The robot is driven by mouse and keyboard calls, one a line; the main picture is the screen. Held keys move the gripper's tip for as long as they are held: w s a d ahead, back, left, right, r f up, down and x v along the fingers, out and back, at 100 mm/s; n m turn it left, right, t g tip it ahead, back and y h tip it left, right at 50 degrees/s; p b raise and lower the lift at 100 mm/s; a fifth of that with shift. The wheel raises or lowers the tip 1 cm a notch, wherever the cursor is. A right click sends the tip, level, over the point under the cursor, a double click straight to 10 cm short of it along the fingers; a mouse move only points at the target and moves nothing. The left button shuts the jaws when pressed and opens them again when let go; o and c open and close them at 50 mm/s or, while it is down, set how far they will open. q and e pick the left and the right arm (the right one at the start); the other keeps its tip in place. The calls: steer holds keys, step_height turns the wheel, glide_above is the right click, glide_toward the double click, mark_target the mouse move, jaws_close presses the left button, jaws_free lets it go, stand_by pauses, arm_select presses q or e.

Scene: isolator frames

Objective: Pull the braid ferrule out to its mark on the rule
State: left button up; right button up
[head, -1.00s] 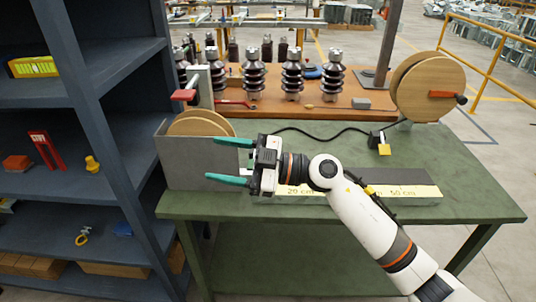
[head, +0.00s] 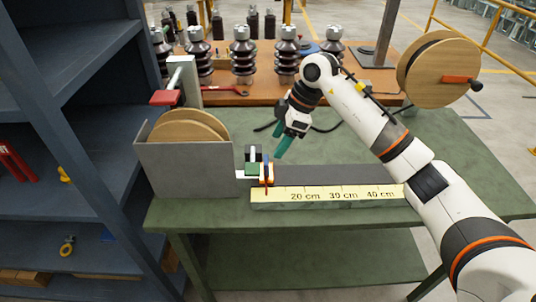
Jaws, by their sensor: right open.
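The cream rule (head: 330,193) lies along the front of the green bench, with 20, 30 and 40 cm labels readable. At its left end, beside the grey box, sits a small green and black block (head: 252,167), which looks like the ferrule. A pale strip joins it to the box. An orange and blue piece with a red pointer (head: 267,174) stands just right of it, at the rule's left end. My right gripper (head: 281,150) is open and empty, above and behind these pieces, its teal fingers pointing down. My left gripper is not in view.
The grey box (head: 187,168) holds a wooden spool (head: 192,124). A red-handled clamp (head: 165,97) stands behind it. A wooden reel (head: 437,72) is at the back right. Dark insulators (head: 241,55) stand on the rear table. A blue-grey shelf closes the left side.

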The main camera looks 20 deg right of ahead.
mark_target(269, 171)
steer(key=x, duration=0.4)
steer(key=shift+w, duration=0.2)
steer(key=p+x, duration=0.1)
steer(key=x, duration=0.2)
steer(key=shift+a+f, duration=0.15)
steer(key=shift+f, duration=0.15)
steer(key=shift+w, duration=0.1)
steer(key=shift+c, duration=0.8)
steer(key=c, duration=1.2)
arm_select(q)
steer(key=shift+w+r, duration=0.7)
